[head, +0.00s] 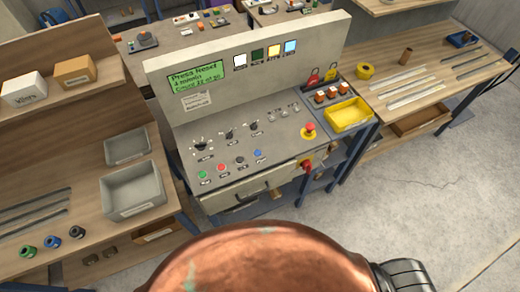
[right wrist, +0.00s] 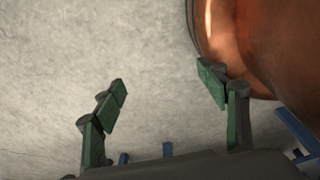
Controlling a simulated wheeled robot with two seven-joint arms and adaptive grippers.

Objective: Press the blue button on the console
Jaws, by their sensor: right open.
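The console (head: 225,130) stands in the middle of the head view, with a sloping grey panel and an upright back. The blue button (head: 258,154) is at the right end of a row on the panel's front part, beside black (head: 240,161), red (head: 221,168) and green (head: 202,175) buttons. Nothing covers it. My right gripper (right wrist: 163,86) shows in the right wrist view, open and empty, with green finger pads apart above bare concrete floor. It is not seen near the console. My left gripper is in neither view.
A red emergency button (head: 309,129) and a yellow tray (head: 348,115) sit at the panel's right. A drawer (head: 243,192) is below the panel. Wooden benches flank the console, with grey bins (head: 133,192) on the left one. Floor (head: 400,205) is free at the right.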

